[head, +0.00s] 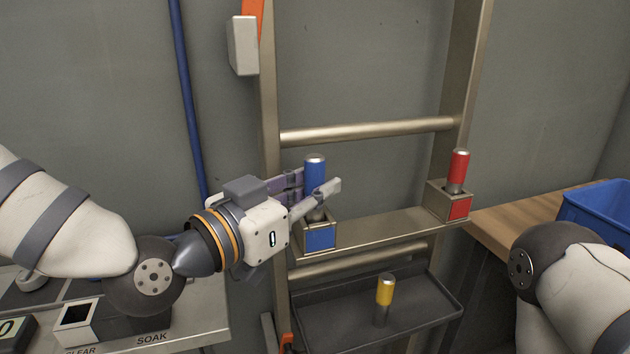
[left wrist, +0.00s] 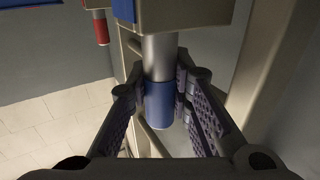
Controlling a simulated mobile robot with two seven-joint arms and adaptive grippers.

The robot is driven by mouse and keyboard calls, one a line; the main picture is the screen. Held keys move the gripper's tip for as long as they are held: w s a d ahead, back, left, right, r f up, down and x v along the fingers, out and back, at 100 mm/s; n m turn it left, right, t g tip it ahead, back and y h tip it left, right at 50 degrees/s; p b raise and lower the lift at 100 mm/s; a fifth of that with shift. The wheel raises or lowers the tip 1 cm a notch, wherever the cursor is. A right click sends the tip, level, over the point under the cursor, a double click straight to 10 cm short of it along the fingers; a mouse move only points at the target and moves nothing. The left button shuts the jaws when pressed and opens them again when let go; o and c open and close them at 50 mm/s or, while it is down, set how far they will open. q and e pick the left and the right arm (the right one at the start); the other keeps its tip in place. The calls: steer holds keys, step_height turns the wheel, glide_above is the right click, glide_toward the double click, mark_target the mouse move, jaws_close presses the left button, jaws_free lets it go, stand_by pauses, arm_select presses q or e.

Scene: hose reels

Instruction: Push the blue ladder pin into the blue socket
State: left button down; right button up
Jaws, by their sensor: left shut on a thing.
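The blue ladder pin (head: 314,172) stands upright over the blue socket (head: 320,238), a metal box with a blue front plate on the ladder's left side. My left gripper (head: 318,188) is shut on the pin, with a finger on each side of its blue grip. In the left wrist view, which looks upside down, the blue grip (left wrist: 159,104) is between the fingers. A length of bare steel shaft (left wrist: 159,56) shows between the grip and the socket box. The shaft's end is hidden at the box, so its depth is unclear. My right gripper is out of view.
A red pin (head: 459,166) stands in the red socket (head: 459,208) at right. A yellow pin (head: 384,290) stands on the dark tray (head: 430,318) below. A blue crate (head: 600,207) sits on a wooden bench (head: 500,222). A ladder rung (head: 370,130) crosses above the pins.

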mark_target(315, 156)
arm_select(q)
steer(key=shift+f, duration=0.85)
steer(key=c, duration=1.4)
jaws_free()
steer(key=shift+o, duration=0.2)
step_height(315, 156, up, 10)
steer(key=shift+r, duration=0.1)
